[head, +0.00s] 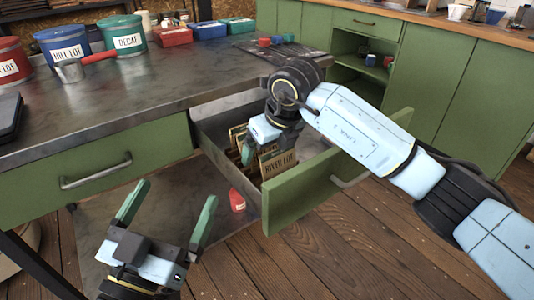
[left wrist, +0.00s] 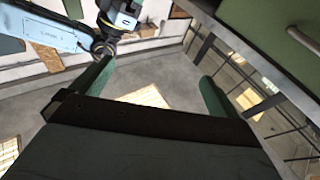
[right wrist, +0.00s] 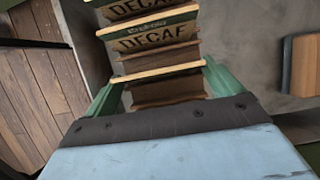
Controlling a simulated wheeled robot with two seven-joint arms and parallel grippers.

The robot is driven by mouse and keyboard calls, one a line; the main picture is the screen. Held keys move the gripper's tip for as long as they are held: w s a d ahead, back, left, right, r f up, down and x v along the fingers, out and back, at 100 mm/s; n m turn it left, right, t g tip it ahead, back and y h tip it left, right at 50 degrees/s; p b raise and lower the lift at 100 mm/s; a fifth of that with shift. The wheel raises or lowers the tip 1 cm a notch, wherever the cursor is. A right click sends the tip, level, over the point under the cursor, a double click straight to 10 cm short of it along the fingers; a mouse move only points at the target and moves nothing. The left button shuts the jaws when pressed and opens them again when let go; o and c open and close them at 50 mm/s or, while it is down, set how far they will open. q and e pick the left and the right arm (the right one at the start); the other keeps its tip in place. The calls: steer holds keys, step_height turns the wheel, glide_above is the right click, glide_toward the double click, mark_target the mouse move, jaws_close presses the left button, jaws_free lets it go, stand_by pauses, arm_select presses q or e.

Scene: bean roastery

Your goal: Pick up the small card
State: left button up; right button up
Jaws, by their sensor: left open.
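Upright brown cards stand in a row in the open drawer (head: 221,155); one reads RIVER LOT (head: 278,164). In the right wrist view, a card marked DECAF (right wrist: 150,40) stands among several cards. A shorter plain brown card (right wrist: 168,91) is nearest my right gripper (right wrist: 163,75). I cannot tell which is the small card. My right gripper reaches down into the drawer, fingers apart on either side of the nearest cards; contact is unclear. My left gripper (head: 168,207) is open and empty, left of the drawer and away from the cards.
The green drawer front (head: 320,190) sticks out over the wooden floor. A small red object with a white label (head: 237,200) lies low beside the drawer. The dark counter (head: 150,95) holds red, blue and green buckets, a metal scoop (head: 72,70) and lidded boxes.

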steer(key=c, duration=0.6)
steer(key=shift+r, duration=0.15)
